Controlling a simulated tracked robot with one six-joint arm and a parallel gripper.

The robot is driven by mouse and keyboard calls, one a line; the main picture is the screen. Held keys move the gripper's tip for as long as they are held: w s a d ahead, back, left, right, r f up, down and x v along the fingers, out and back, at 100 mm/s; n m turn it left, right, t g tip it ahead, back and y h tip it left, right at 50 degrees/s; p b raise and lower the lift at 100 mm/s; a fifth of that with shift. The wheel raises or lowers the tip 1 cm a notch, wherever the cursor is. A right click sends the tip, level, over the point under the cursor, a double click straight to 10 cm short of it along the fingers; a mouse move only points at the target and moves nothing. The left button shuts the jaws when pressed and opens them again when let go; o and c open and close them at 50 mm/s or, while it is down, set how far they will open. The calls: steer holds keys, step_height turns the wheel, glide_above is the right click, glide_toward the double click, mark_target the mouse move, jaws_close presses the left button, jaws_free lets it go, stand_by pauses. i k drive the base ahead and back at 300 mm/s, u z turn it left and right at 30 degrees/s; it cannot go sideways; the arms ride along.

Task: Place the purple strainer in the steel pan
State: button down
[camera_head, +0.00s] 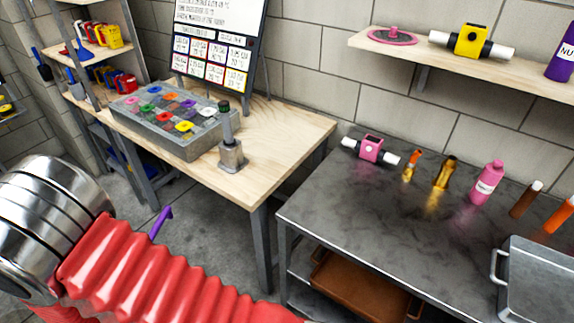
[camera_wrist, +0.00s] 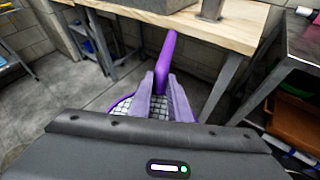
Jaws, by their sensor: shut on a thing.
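The purple strainer (camera_wrist: 168,50) is in my gripper (camera_wrist: 163,84), seen in the wrist view. The two fingers are shut on it near the base of its handle, which points up and away. Its mesh bowl (camera_wrist: 128,106) shows partly behind and beside the fingers; the rest is hidden by my gripper body. In the head view only a purple piece of the strainer (camera_head: 161,222) shows above my red arm sleeve, and my gripper is hidden. A steel pan (camera_head: 535,280), grey with a side handle, sits at the right edge of the dark metal table, partly cut off.
A wooden table (camera_head: 290,135) holds a grey tray of coloured discs (camera_head: 165,130) and a metal post (camera_head: 231,152). The dark table (camera_head: 375,215) carries a pink fitting (camera_head: 371,149) and several bottles along its back; its front is clear. A brown tray (camera_head: 362,288) lies underneath.

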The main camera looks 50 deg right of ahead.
mark_target(547, 294)
steer(key=u, duration=0.3)
steer(key=k, duration=1.3)
steer(key=z, duration=0.55)
